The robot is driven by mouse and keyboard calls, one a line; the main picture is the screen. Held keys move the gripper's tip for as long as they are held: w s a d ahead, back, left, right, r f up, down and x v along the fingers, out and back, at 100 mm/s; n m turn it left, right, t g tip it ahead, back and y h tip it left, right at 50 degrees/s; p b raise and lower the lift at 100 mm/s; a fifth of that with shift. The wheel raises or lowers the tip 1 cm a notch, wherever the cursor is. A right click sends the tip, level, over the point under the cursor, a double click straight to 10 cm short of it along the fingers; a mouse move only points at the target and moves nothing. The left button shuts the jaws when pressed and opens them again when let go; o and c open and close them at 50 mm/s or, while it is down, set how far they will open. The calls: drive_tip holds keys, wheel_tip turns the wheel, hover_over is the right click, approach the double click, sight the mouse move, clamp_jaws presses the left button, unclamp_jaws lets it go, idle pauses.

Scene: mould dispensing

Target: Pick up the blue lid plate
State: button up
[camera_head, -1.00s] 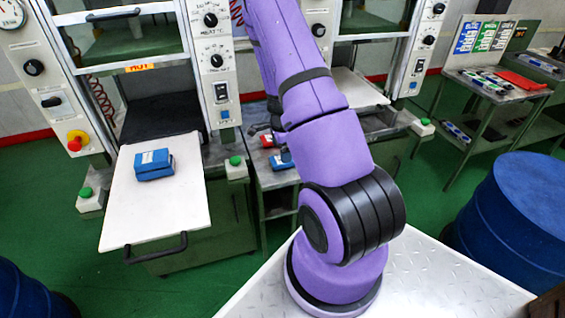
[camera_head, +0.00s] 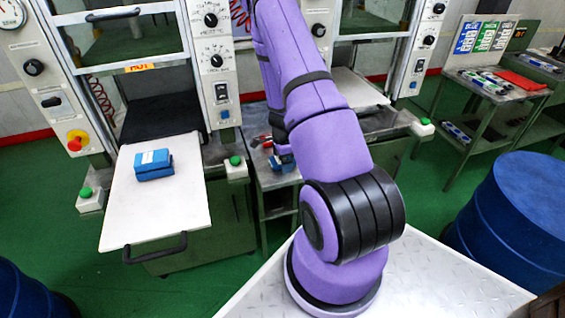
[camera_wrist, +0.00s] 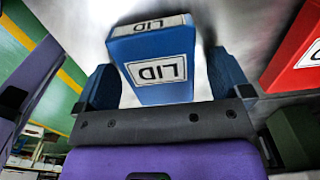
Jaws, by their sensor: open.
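The blue lid plate (camera_wrist: 160,65) bears a white label reading LID and fills the upper middle of the wrist view. My gripper (camera_wrist: 164,62) is open, with one finger to the left of the lid and one to the right. A gap shows beside the right finger; contact at the left finger cannot be told. In the head view a small part of the blue lid plate (camera_head: 284,162) shows on the stand between the machines. My purple arm hides the rest there, along with most of the gripper.
A red labelled block (camera_wrist: 295,55) lies close to the right finger in the wrist view. In the head view, a blue block (camera_head: 153,165) sits on the white pull-out plate (camera_head: 150,215) of the left machine.

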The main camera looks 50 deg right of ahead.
drive_tip(key=shift+f, duration=0.2)
drive_tip(key=shift+c, duration=0.4)
drive_tip(key=c, duration=1.1)
drive_tip(key=shift+r, duration=0.15)
